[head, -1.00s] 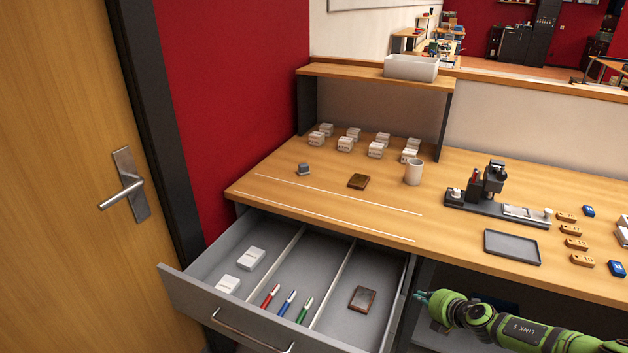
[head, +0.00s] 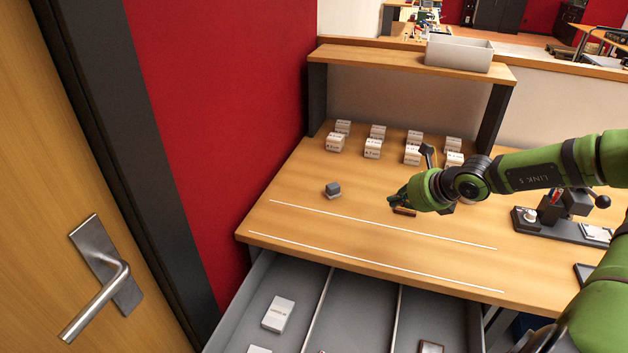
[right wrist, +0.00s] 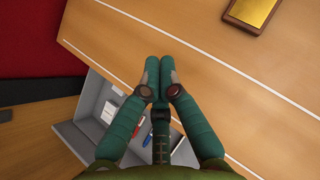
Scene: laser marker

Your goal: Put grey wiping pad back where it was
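A small grey block with a paler base, which looks like the grey wiping pad (head: 333,189), sits on the table at the left, behind the white lines. My right gripper (head: 392,199) is over the table to the right of the pad, apart from it. In the right wrist view its two fingers (right wrist: 153,78) are together with nothing visible between them. The pad does not show clearly in that view. The open drawer (head: 365,305) has dividers, and a white box (head: 278,314) lies in its left compartment. My left gripper is not in view.
A brown plaque (right wrist: 250,10) lies on the table near my right gripper, partly hidden in the head view. Several white blocks (head: 373,149) stand behind. The marking machine (head: 560,210) is at the right. The table around the white lines is clear.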

